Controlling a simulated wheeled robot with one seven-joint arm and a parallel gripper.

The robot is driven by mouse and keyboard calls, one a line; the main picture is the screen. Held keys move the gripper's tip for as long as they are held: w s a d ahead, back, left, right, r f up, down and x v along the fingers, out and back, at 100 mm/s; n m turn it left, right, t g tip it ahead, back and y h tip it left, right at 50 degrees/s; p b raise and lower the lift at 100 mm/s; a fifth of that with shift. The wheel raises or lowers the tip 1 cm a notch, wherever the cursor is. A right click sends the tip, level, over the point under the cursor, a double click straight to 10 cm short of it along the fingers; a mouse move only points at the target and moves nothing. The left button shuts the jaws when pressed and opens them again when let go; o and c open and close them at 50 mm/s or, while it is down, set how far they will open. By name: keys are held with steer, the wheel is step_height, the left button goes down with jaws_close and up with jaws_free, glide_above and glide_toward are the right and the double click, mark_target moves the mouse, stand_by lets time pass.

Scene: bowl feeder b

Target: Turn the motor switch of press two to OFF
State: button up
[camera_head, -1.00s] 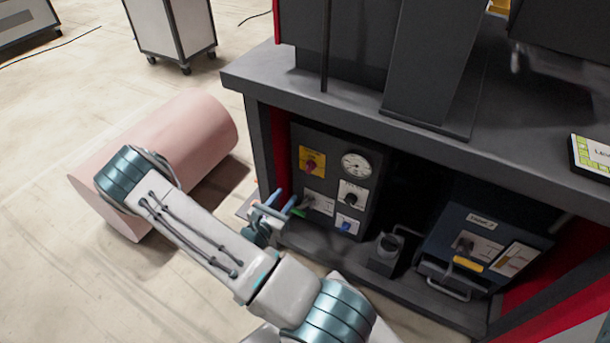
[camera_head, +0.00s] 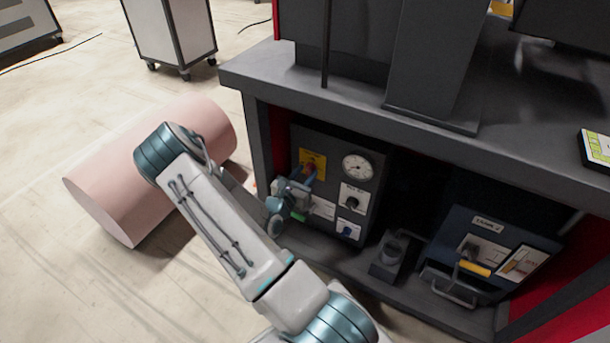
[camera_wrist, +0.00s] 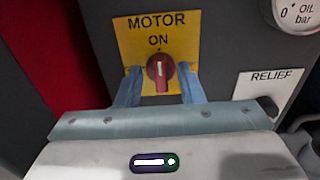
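The red motor knob (camera_wrist: 160,73) sits on a yellow plate (camera_wrist: 128,36) marked MOTOR and ON. Its white line stands upright, pointing at ON; any OFF mark is hidden. My gripper (camera_wrist: 160,67) is open, with one blue finger on each side of the knob and a small gap visible on both sides. Whether the fingertips reach past the knob's face I cannot tell. In the head view, my gripper (camera_head: 300,179) is at the yellow plate (camera_head: 317,158) on the dark control panel (camera_head: 368,213) under the bench and partly covers it.
A gauge (camera_head: 357,167) and two lower knobs share the panel. The RELIEF plate (camera_wrist: 262,83) is right of my gripper. A second blue-grey box (camera_head: 490,240) with a yellow handle stands to the right. The bench top (camera_head: 400,130) overhangs the panel. A pink cylinder (camera_head: 130,180) lies left.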

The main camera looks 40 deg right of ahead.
jaws_close()
steer(key=shift+r+p, duration=0.1)
steer(key=shift+p, duration=0.35)
steer(key=n+p, duration=0.2)
steer(key=shift+r+p, duration=0.15)
steer(key=shift+p, duration=0.15)
steer(key=n+p, duration=0.3)
steer(key=n, duration=0.2)
steer(key=n+p, duration=0.3)
steer(key=n, duration=0.2)
steer(key=f+n+p, duration=0.1)
steer(key=n+p, duration=0.2)
steer(key=n, duration=0.2)
steer(key=shift+w+a+n+p, duration=0.15)
steer(key=shift+w+n+p, duration=0.1)
steer(key=shift+n+p, duration=0.15)
